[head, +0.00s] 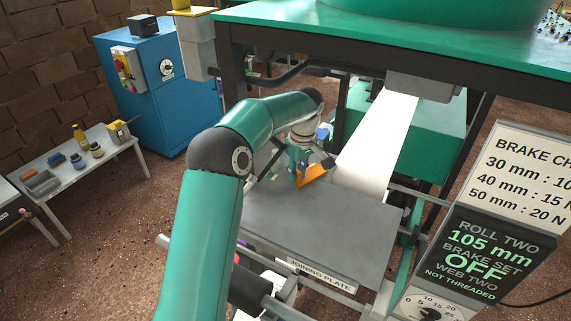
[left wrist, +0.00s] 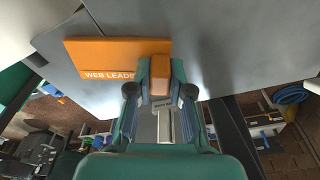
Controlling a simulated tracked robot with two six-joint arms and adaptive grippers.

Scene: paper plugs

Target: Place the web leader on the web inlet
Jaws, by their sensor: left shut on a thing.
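The orange web leader (head: 313,174) is at the back of the grey joining plate (head: 310,235), just left of the white paper web. In the left wrist view the web leader (left wrist: 105,60) is a flat orange plate with white lettering, partly cut off by my gripper. My left gripper (head: 299,168) points down and is shut on the leader's raised orange grip, which also shows between the fingers (left wrist: 160,84) in the left wrist view. I cannot tell whether the leader touches the plate. No part is clearly marked as the web inlet. My right gripper is not in view.
The white web (head: 378,150) runs from a grey box (head: 425,86) under the green-topped frame (head: 300,25) down to the plate. A sign panel (head: 485,250) stands at right and reads "Web two not threaded". A blue cabinet (head: 150,95) and a small table (head: 75,175) stand at left.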

